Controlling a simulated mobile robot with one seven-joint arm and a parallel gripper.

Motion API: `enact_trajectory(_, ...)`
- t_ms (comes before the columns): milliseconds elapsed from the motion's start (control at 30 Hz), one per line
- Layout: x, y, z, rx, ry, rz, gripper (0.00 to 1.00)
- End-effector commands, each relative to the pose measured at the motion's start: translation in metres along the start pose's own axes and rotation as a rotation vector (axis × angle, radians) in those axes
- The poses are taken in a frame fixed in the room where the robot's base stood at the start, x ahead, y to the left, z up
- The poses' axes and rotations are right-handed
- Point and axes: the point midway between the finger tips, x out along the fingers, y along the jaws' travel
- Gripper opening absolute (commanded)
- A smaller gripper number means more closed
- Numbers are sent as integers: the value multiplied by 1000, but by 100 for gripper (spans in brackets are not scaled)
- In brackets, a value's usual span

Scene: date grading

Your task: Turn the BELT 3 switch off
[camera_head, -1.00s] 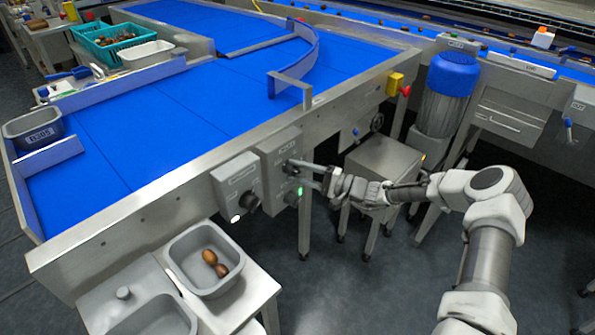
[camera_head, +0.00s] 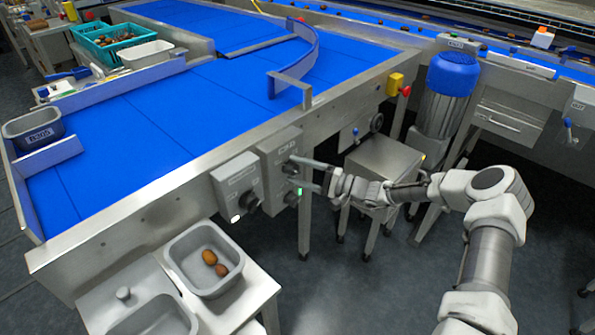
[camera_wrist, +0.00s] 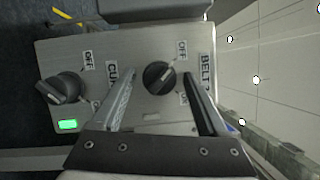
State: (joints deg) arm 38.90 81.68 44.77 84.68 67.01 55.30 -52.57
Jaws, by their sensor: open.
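The BELT switch (camera_wrist: 158,77) is a round black knob on a grey box (camera_head: 270,158) at the side of the blue conveyor. Its label's number is hidden. Its pale pointer mark seems angled towards OFF, and the small lamp (camera_wrist: 151,116) beside it looks unlit. My gripper (camera_wrist: 160,82) is open, one finger on each side of this knob, and I cannot tell whether they touch it. In the head view my gripper (camera_head: 295,171) reaches the box from the right. A second knob (camera_wrist: 62,88) has a lit green lamp (camera_wrist: 67,125).
Another grey box with a dark knob (camera_head: 247,201) stands just left. The blue conveyor (camera_head: 170,110) runs above. A tray (camera_head: 185,268) with brown dates stands below left. A steel stand (camera_head: 385,158) is behind my wrist. A red stop button (camera_head: 405,90) sits farther along.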

Motion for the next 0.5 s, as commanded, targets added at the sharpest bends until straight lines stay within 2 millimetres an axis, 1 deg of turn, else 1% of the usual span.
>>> enact_trajectory(167, -24, -1, -1, 1, 4, 0, 76)
enact_trajectory(267, -47, -2, -1, 1, 4, 0, 76)
enact_trajectory(500, -107, -1, -1, 0, 5, 1, 76)
